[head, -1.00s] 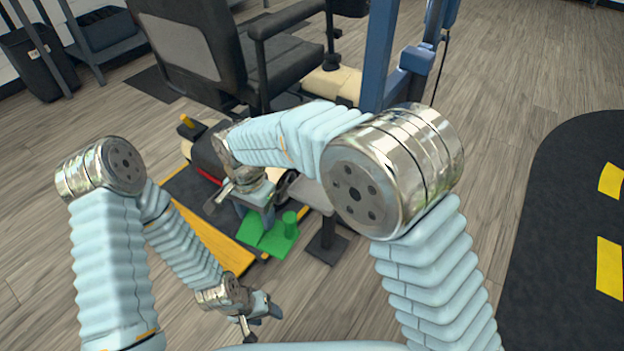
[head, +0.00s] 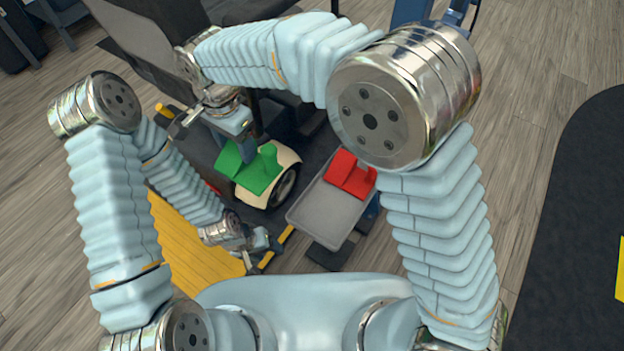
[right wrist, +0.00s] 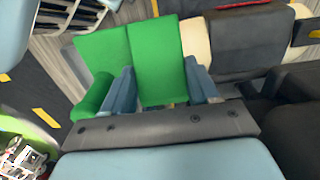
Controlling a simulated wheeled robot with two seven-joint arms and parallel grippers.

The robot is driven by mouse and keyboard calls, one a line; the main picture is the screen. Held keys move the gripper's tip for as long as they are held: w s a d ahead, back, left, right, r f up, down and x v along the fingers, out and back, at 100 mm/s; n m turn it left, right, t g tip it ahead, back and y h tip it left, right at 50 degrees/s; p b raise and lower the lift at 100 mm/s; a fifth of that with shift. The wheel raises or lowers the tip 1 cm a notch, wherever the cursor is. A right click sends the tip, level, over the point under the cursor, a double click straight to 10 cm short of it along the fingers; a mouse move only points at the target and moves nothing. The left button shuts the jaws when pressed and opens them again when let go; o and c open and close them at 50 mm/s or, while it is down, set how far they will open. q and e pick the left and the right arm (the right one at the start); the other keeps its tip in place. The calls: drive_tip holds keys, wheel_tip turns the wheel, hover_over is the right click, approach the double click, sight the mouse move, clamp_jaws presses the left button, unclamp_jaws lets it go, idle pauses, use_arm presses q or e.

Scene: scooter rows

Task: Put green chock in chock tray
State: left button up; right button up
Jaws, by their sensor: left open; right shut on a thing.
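The green chock (head: 262,172) is gripped in my right gripper (head: 247,146), in front of a scooter's cream wheel cover. In the right wrist view the green chock (right wrist: 160,60) sits between the two blue fingers (right wrist: 164,90) of that gripper. The grey chock tray (head: 318,212) is to the right of the green chock and apart from it. A red chock (head: 350,176) lies in the tray's far part; the near part is bare. My left gripper (head: 268,252) is open and empty, below the green chock and left of the tray.
A scooter with a dark seat and a cream wheel cover (head: 284,158) stands behind the green chock. A yellow ribbed platform (head: 185,245) lies at lower left. A black mat (head: 570,200) is at right, with open wooden floor before it.

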drive_tip(key=shift+s+d+f, duration=0.15)
drive_tip(key=shift+d+f, duration=2)
drive_tip(key=shift+d, duration=0.15)
drive_tip(key=shift+s+d+f, duration=0.2)
drive_tip(key=shift+d+f, duration=1.9)
drive_tip(key=shift+d, duration=0.2)
drive_tip(key=shift+s+d+f, duration=0.15)
drive_tip(key=shift+d+f, duration=2)
drive_tip(key=shift+d, duration=0.15)
drive_tip(key=shift+f, duration=0.1)
drive_tip(key=shift+f+b, duration=0.5)
drive_tip(key=shift+b, duration=0.05)
drive_tip(key=o, duration=1.3)
